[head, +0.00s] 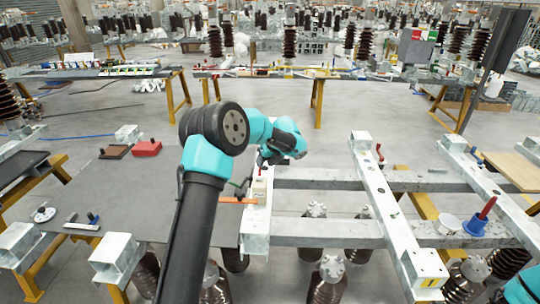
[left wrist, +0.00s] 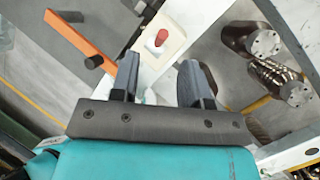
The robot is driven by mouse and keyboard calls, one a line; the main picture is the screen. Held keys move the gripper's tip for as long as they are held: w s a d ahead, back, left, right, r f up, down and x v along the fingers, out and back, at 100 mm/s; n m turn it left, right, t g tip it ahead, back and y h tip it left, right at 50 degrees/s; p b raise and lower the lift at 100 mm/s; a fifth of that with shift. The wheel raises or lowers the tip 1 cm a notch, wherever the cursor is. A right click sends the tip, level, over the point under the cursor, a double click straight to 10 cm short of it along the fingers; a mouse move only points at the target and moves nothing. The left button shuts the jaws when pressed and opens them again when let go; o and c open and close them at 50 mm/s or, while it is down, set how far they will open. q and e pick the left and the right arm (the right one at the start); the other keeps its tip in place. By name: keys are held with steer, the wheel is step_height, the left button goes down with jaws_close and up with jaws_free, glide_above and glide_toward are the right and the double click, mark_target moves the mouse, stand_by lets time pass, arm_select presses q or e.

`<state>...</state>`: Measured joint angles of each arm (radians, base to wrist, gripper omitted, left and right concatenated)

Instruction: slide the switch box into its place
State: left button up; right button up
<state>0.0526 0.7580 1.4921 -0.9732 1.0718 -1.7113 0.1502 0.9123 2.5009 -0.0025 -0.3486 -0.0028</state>
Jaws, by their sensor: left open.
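The switch box, a small cream box with a red button, shows in the left wrist view (left wrist: 163,42) just beyond my fingertips. In the head view the switch box (head: 259,190) sits on a white steel beam (head: 256,225), partly below my wrist. My left gripper (left wrist: 161,78) is open, with its two dark fingers apart and nothing between them. In the head view my left gripper (head: 265,160) is mostly hidden by the wrist, above the beam. My right gripper is not in view.
An orange bar (head: 238,200) with a black knob lies beside the switch box. A grey table (head: 150,195) to the left holds a red block (head: 146,148). White beams and brown insulators (head: 328,280) stand to the right. A red-handled tool (head: 480,215) rests on the frame.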

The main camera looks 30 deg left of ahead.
arm_select(q)
steer(key=shift+x, duration=2.8)
jaws_close()
